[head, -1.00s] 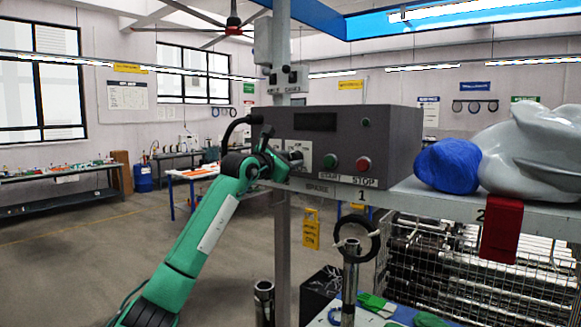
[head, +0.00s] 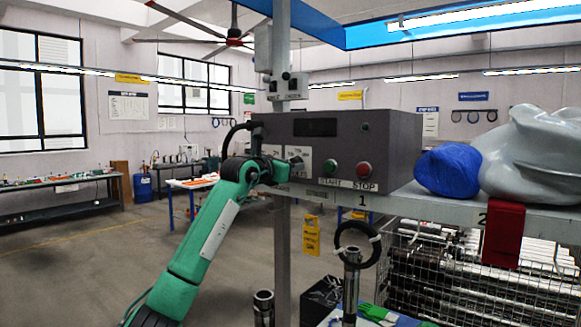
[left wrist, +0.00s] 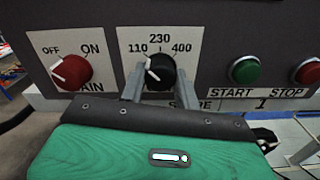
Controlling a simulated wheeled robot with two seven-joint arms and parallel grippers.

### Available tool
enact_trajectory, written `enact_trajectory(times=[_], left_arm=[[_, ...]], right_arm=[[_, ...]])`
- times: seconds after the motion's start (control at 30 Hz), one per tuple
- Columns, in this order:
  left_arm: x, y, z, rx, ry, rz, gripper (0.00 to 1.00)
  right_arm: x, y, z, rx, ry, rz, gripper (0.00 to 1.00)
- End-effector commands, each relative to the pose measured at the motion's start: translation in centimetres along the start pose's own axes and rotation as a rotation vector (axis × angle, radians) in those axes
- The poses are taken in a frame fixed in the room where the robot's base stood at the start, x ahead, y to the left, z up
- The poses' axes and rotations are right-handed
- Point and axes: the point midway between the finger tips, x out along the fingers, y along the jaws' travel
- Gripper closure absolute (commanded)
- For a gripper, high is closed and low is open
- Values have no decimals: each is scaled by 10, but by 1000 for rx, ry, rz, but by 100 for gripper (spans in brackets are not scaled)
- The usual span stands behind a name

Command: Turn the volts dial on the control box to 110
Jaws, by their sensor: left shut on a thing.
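The control box (head: 395,140) is a dark grey box on a shelf, with labels and knobs on its front. The volts dial (left wrist: 161,72) is a black knob with a white pointer on a white label marked 110, 230 and 400. The pointer leans up and left, toward the 110 mark. My left gripper (left wrist: 160,88) is shut on the volts dial, one finger on each side of it. In the head view my left gripper (head: 284,170) is at the box front and partly hides the labels. My right gripper is not in view.
The red main knob (left wrist: 72,72) is left of the dial. The green start button (left wrist: 245,70) and red stop button (left wrist: 307,72) are to its right. A grey post (head: 282,235) stands beneath the box. A blue bundle (head: 447,170) lies on the shelf to the right.

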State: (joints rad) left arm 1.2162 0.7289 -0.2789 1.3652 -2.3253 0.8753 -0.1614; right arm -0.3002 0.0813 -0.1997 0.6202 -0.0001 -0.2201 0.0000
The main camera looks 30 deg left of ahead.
Motion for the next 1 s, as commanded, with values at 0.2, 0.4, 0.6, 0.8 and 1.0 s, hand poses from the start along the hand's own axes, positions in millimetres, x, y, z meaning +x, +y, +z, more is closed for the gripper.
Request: enact_trajectory(times=[0.2,0.4,0.6,0.8,1.0], left_arm=[[0,0,0,-1,1,-1,48],[0,0,0,0,0,0,46],[-6,0,-1,1,-1,0,46],[-40,0,-4,4,-2,2,46],[-87,0,-5,4,-1,2,46]], right_arm=[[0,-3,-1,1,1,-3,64],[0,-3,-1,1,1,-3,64],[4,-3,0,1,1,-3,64],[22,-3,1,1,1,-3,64],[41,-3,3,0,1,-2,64]])
